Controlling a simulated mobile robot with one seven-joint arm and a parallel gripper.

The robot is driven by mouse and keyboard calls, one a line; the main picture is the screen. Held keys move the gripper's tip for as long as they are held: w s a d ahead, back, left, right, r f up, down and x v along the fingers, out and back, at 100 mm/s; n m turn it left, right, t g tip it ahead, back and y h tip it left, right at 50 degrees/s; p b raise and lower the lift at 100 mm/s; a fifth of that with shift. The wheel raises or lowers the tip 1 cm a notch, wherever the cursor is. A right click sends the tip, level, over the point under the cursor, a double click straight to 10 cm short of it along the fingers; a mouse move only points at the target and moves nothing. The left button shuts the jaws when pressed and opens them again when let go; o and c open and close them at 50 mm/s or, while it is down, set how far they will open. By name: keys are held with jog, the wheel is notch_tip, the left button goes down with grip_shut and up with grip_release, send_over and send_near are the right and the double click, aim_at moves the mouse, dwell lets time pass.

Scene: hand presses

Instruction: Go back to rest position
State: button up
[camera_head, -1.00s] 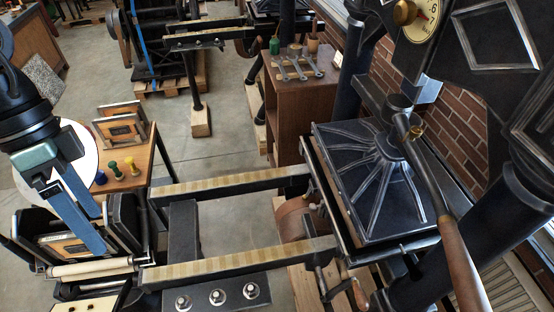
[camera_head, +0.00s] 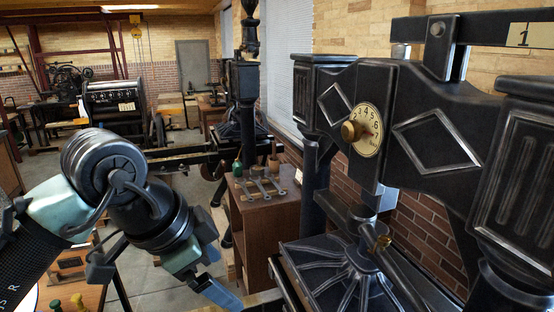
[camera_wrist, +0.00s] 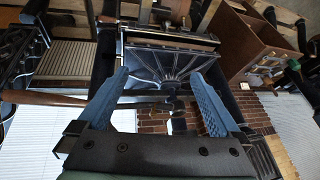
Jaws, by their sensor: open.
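My gripper (camera_head: 216,280) is low in the left half of the head view, with its blue fingers pointing down and to the right. In the wrist view my gripper (camera_wrist: 160,77) is open, its two blue fingers well apart with nothing held between them. The black hand press (camera_head: 350,260) stands to the right of my gripper in the head view, and its ribbed plate (camera_wrist: 160,64) shows between the fingers in the wrist view. The press has a round numbered dial (camera_head: 367,130) with a brass knob. No contact between gripper and press can be made out.
A wooden cabinet (camera_head: 262,225) with tools on top stands left of the press. Another press (camera_head: 240,100) and a large machine (camera_head: 114,103) stand farther back. A small table (camera_head: 90,297) with coloured pegs is at the lower left, partly behind my arm. Grey floor shows between.

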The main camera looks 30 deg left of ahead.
jog(key=w+d+r+m+t+h+b, duration=0.15)
jog(key=w+d+r+t, duration=0.25)
jog(key=w+d, duration=0.6)
jog(key=w+d+r+t+h+b, duration=0.3)
jog(key=d+r+t+b, duration=0.35)
jog(key=d+r, duration=0.65)
jog(key=s+d+r+n+t+y+b, duration=0.1)
jog(key=s+d+n+t+y+b, duration=0.1)
jog(key=s+t, duration=0.3)
jog(key=s+d+r+n+t+y+b, duration=0.1)
jog(key=s+d+n+t+y+b, duration=0.1)
jog(key=s+n+t, duration=0.3)
jog(key=shift+s+d+t+y, duration=0.5)
jog(key=shift+s+t, duration=0.25)
jog(key=shift+s, duration=0.65)
